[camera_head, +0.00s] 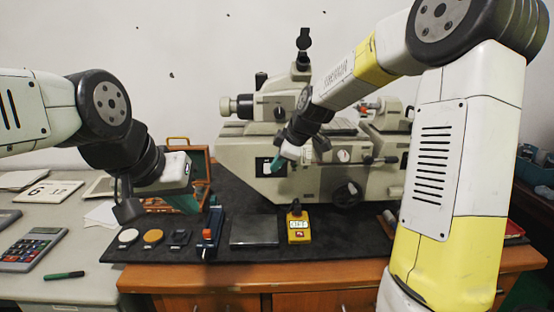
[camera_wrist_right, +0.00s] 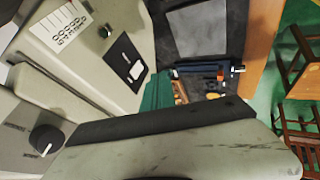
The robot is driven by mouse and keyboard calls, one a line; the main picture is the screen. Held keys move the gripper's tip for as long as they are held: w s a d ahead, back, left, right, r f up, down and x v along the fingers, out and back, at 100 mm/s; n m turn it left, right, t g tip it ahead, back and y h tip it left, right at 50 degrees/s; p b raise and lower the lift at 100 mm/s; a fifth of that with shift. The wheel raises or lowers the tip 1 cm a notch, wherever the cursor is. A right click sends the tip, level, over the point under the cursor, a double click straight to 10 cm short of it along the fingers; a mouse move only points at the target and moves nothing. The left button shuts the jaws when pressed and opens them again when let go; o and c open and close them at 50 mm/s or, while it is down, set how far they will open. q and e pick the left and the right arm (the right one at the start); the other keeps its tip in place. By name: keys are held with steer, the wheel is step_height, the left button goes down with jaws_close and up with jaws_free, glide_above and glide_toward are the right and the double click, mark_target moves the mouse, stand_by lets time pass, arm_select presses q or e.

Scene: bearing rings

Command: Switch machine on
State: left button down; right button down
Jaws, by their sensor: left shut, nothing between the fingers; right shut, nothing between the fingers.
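The beige machine (camera_head: 235,155) stands at the back of the black mat in the head view. A black switch panel (camera_head: 264,168) with a white part is on its front face. In the right wrist view the machine (camera_wrist_right: 70,75) fills the left side, and the panel (camera_wrist_right: 122,56) shows a white switch (camera_wrist_right: 135,70). My right gripper (camera_head: 277,164) is shut and empty, with its teal fingertips in front of or beside the panel; I cannot tell if they touch it. Its fingers (camera_wrist_right: 157,92) also show in the wrist view. My left gripper (camera_head: 190,204) is shut and empty over the mat's left part.
A wooden box (camera_head: 187,150) stands behind my left gripper. On the mat are small discs (camera_head: 153,236), a blue device (camera_head: 211,230), a dark plate (camera_head: 254,232) and a yellow gauge (camera_head: 299,227). A calculator (camera_head: 32,251) and green pen (camera_head: 64,275) lie at the left.

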mark_target(265, 170)
steer(key=w+a+f, duration=0.2)
steer(key=w+f, duration=0.3)
steer(key=w, duration=0.1)
steer(key=shift+w, duration=0.2)
steer(key=shift+w, duration=0.2)
steer(key=shift+r, duration=0.85)
